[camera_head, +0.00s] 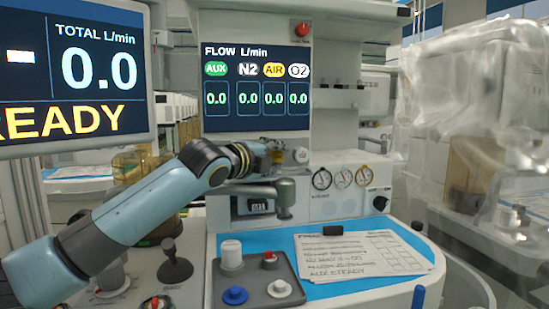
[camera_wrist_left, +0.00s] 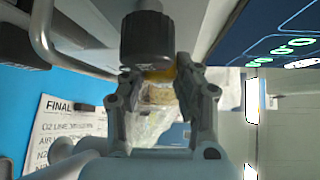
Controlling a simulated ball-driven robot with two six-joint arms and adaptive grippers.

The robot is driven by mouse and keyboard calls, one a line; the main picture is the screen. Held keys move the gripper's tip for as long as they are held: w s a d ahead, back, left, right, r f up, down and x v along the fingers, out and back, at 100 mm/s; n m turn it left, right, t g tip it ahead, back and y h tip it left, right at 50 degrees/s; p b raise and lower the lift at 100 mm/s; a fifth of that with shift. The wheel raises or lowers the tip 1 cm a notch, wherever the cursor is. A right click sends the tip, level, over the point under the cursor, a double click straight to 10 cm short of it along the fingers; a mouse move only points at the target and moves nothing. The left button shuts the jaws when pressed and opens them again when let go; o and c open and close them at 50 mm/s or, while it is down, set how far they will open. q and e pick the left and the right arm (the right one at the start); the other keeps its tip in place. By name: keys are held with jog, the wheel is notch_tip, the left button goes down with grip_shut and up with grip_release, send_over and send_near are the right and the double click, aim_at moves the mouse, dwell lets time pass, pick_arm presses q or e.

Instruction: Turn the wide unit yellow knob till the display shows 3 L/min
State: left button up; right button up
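The wide unit's flow display (camera_head: 257,85) is lit and shows 0.0 under AUX, N2, AIR and O2. My left arm reaches across from the left to the unit's front below this display. My left gripper (camera_head: 268,158) is at the yellow knob (camera_head: 277,157), which is mostly hidden in the head view. A dark knob (camera_wrist_left: 148,38) is just beyond the fingertips. Whether the fingers press on the yellow knob is unclear. My right gripper is not in view.
A second display (camera_head: 90,70) at the left reads TOTAL 0.0 and READY. A grey metal bar (camera_head: 285,195) juts out below the gripper. A grey control block (camera_head: 258,280) with several knobs and a paper sheet (camera_head: 360,254) lie on the blue top. Plastic-draped equipment (camera_head: 480,120) stands right.

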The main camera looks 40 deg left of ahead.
pick_arm(q)
grip_shut()
jog(key=shift+f+n+b, duration=0.2)
jog(key=shift+n+b, duration=0.1)
jog(key=shift+r+t, duration=0.1)
jog(key=shift+t, duration=0.4)
